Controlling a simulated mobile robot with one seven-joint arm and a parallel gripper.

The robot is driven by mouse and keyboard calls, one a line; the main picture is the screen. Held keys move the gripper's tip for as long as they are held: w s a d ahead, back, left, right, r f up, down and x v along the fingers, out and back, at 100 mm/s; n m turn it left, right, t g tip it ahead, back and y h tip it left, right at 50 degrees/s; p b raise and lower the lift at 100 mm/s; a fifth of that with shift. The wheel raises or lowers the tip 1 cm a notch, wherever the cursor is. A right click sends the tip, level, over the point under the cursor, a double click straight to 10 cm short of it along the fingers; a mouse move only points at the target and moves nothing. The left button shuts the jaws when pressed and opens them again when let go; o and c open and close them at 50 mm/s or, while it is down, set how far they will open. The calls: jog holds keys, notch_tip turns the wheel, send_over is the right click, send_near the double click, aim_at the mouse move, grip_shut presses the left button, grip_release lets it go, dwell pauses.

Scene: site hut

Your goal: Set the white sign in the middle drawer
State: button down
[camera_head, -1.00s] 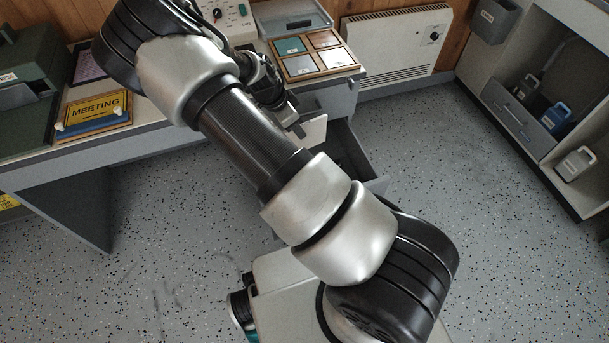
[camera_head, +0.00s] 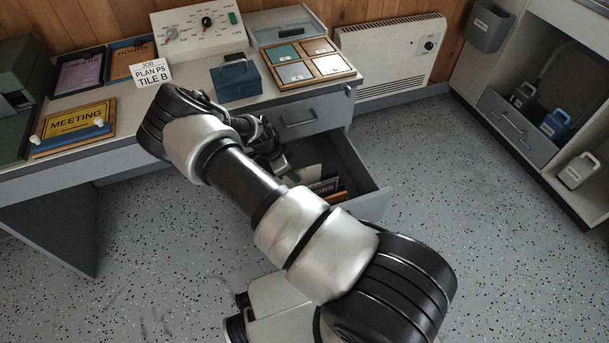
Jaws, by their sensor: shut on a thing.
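The white sign (camera_head: 306,174) shows as a pale panel, partly hidden by my arm. My gripper (camera_head: 284,165) is shut on it; the fingertips are small and mostly covered by my wrist. The drawer (camera_head: 366,176) below the top one is pulled open under the desk's right end. The white sign is low in or just over the left part of this drawer, beside a dark lettered sign (camera_head: 325,186) and an orange-edged one (camera_head: 337,197). I cannot tell if the white sign touches the drawer floor.
The closed top drawer (camera_head: 299,122) is directly above the open one. Floor right of the drawer is clear.

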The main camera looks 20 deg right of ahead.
aim_at(305, 173)
jog(key=d, duration=0.2)
jog(key=d+f+b, duration=0.1)
jog(key=d, duration=0.1)
jog(key=shift+f, duration=0.1)
jog(key=shift+f, duration=0.15)
jog(key=c, duration=1.9)
grip_release()
